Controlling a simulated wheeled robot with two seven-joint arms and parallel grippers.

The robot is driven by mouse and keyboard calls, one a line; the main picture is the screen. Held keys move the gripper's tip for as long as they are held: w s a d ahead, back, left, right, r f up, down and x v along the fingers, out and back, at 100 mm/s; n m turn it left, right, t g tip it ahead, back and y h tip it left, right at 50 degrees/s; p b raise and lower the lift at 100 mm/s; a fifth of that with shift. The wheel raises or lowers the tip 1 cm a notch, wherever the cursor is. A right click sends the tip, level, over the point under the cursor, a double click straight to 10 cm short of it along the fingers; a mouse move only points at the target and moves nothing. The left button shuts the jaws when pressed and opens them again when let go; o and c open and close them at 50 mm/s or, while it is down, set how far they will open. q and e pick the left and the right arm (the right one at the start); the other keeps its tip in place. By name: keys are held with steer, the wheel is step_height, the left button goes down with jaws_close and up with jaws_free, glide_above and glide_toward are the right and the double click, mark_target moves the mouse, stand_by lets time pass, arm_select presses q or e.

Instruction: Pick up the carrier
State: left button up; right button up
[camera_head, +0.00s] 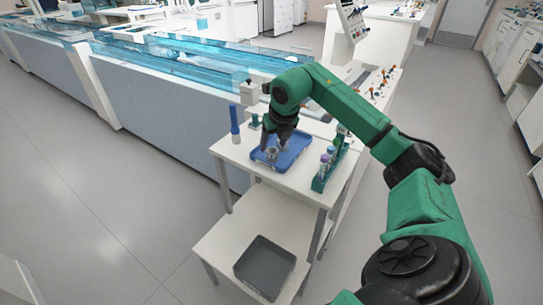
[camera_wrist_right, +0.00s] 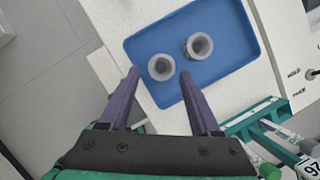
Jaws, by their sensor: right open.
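Two grey, ring-topped, cup-like pieces, which look like carriers, are on a blue tray (camera_wrist_right: 232,22) on a small white table. In the right wrist view, the nearer carrier (camera_wrist_right: 161,67) is at the left and the other carrier (camera_wrist_right: 198,46) is up and to its right. The blue tray (camera_head: 298,154) also shows in the head view, partly covered by my right arm. My right gripper (camera_wrist_right: 160,77) is open and empty; its purple fingertips appear on either side of the nearer carrier's lower edge. I cannot tell its height above the tray. My left gripper is out of view.
A green rack (camera_head: 318,184) with capped tubes stands right of the tray. A blue upright object (camera_head: 234,122) stands at the table's left corner. A grey bin (camera_head: 264,266) lies on the lower shelf. A long glass-topped track (camera_head: 190,57) runs behind. Floor at left is clear.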

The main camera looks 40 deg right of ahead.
steer(key=x, duration=0.4)
steer(key=shift+d+f, duration=0.15)
steer(key=shift+f, duration=0.1)
steer(key=shift+w+d+f, duration=0.1)
steer(key=shift+w+f, duration=0.1)
steer(key=shift+f, duration=0.1)
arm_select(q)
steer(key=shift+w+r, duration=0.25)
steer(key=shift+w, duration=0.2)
arm_select(e)
steer(key=c, duration=0.7)
steer(key=shift+c, duration=0.2)
step_height(320, 180, up, 20)
steer(key=p, duration=0.4)
step_height(320, 180, up, 5)
steer(key=p, duration=0.6)
glide_above(272, 151)
steer(key=s, duration=0.1)
arm_select(q)
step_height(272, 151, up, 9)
steer(key=shift+b, duration=0.3)
arm_select(e)
steer(key=shift+a, duration=0.35)
